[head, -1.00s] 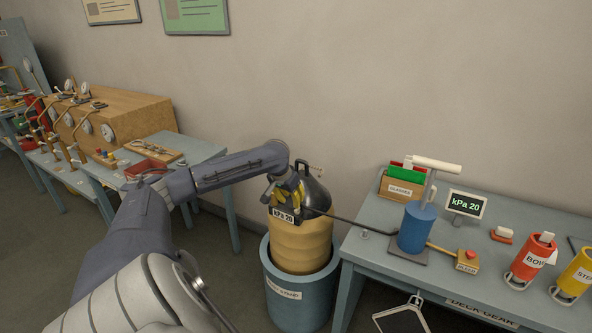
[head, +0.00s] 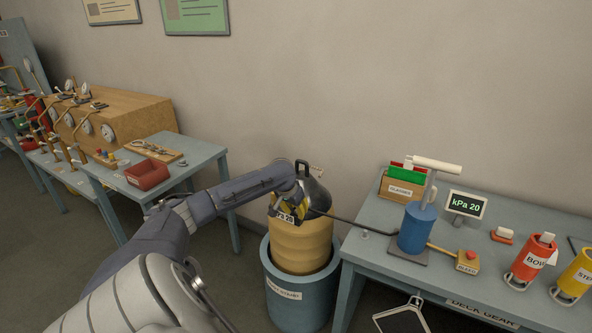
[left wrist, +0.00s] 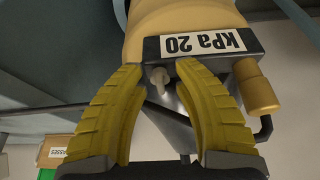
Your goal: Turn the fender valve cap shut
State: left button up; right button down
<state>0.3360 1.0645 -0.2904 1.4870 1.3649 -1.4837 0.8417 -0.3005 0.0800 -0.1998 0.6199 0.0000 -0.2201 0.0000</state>
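The fender (head: 300,245) is a tan ribbed cylinder with a dark domed top, upright in a blue tub (head: 300,305). My left gripper (head: 303,209) is at the fender's upper front, just below its dome. In the left wrist view its yellow fingers (left wrist: 160,70) are apart, with a small pale knob (left wrist: 158,77) between the tips. A gap shows beside the knob. A "kPa 20" plate (left wrist: 200,43) lies just beyond the fingertips. A tan cylindrical fitting (left wrist: 256,88) sits right of the fingers. I cannot tell which of these is the valve cap. My right gripper is out of view.
A dark hose (head: 352,222) runs from the fender to a blue pump (head: 417,227) on the right table (head: 375,262). A display (head: 466,204) there reads kPa 20. A red tray (head: 147,174) is on the left table. The wall stands close behind the fender.

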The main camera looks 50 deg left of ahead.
pick_arm(q)
grip_shut()
dwell(0.5)
jog(key=m, duration=0.1)
jog(key=m+h, duration=0.1)
jog(key=m, duration=0.2)
jog(key=shift+a+m+h, duration=0.3)
jog(key=shift+h, duration=0.1)
jog(key=m+h, duration=0.1)
jog(key=m, duration=0.2)
jog(key=shift+a+m, duration=0.1)
jog(key=shift+m, duration=0.3)
jog(key=m+h, duration=0.1)
jog(key=m, duration=0.1)
jog(key=m+g+h, duration=0.1)
jog(key=m, duration=0.2)
jog(key=shift+w+a, duration=0.1)
jog(key=shift+w, duration=0.1)
jog(key=shift+w+a+m+g+h, duration=0.1)
jog(key=shift+m+g+h, duration=0.25)
jog(key=shift+m, duration=0.8)
jog(key=shift+w+m+g+h, duration=0.15)
jog(key=shift+m+g, duration=0.4)
jog(key=shift+m, duration=0.6)
jog(key=shift+s, duration=0.15)
